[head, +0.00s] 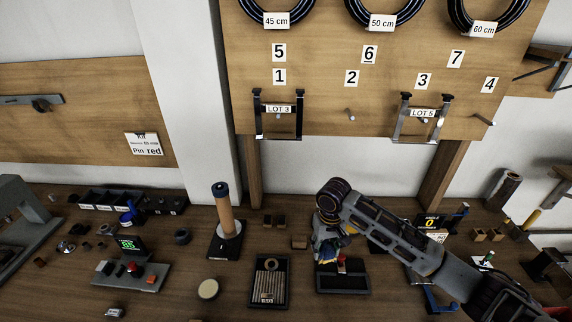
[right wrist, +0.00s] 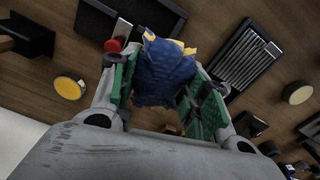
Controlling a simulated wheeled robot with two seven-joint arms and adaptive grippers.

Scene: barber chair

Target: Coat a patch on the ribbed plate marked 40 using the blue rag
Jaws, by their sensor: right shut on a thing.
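The ribbed plate (head: 268,279) has pale lengthwise ribs in a dark frame and lies on the bench, front centre. My right gripper (head: 328,252) is shut on the blue rag (right wrist: 166,75), a crumpled dark blue cloth with yellow corners. The gripper is right of and beyond the ribbed plate, apart from it, above a dark tray (head: 343,289). The arm hides part of the rag in the head view. My left gripper is not in view.
A red-topped piece (right wrist: 113,46) is close by the right gripper's finger. A round beige disc (head: 208,289) lies left of the plate. A wooden post on a dark base (head: 228,222) stands behind it. The bench right in front of the post is clear.

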